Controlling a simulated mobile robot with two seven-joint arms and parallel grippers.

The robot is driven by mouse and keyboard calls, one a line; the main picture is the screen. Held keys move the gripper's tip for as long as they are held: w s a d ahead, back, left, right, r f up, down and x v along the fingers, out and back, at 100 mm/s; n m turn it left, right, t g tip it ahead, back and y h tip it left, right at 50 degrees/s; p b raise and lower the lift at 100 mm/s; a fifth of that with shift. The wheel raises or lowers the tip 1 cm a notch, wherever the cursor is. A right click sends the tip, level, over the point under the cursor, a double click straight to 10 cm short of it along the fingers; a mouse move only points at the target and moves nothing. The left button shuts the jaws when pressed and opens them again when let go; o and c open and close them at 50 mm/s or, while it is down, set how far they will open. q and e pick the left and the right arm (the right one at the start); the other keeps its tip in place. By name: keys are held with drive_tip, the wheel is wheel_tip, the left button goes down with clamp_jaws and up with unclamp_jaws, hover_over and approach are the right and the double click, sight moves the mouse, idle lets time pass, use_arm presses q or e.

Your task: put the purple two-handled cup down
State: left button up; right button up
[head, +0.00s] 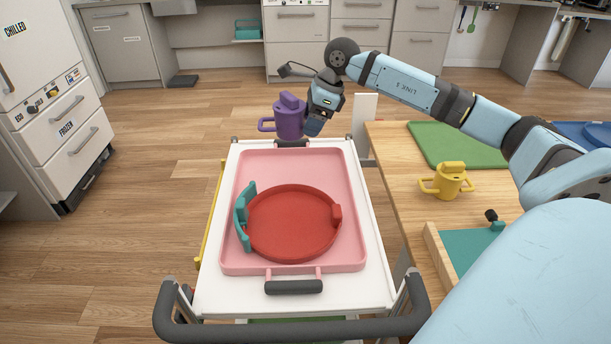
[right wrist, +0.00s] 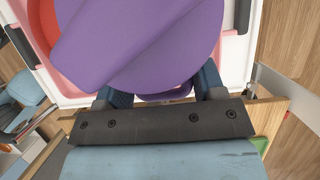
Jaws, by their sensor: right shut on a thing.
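The purple two-handled cup (head: 289,117) is in the head view, over the far end of the white cart. My right gripper (head: 316,122) is shut on it from the right. In the right wrist view the cup (right wrist: 150,45) fills the upper middle, and the fingers (right wrist: 160,88) close around its near handle. The cup looks upright and appears held above the cart, though the gap below it is hard to judge. One handle points left in the head view. My left gripper is not in view.
A pink tray (head: 355,240) on the white cart (head: 215,297) holds a red round plate (head: 290,225) and a teal curved piece (head: 241,215). A yellow two-handled cup (head: 448,182) and a green board (head: 450,143) are on the wooden table (head: 392,160) at right. The tray's far part is clear.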

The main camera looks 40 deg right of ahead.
drive_tip(key=b, duration=0.1)
hover_over(305, 177)
drive_tip(key=s+d, duration=0.1)
wheel_tip(305, 177, down, 9)
drive_tip(key=shift+f, duration=0.45)
wheel_tip(305, 177, down, 4)
drive_tip(key=shift+f+b, duration=0.1)
drive_tip(key=shift+b, duration=0.5)
drive_tip(key=shift+d, duration=0.1)
drive_tip(key=o, duration=1.1)
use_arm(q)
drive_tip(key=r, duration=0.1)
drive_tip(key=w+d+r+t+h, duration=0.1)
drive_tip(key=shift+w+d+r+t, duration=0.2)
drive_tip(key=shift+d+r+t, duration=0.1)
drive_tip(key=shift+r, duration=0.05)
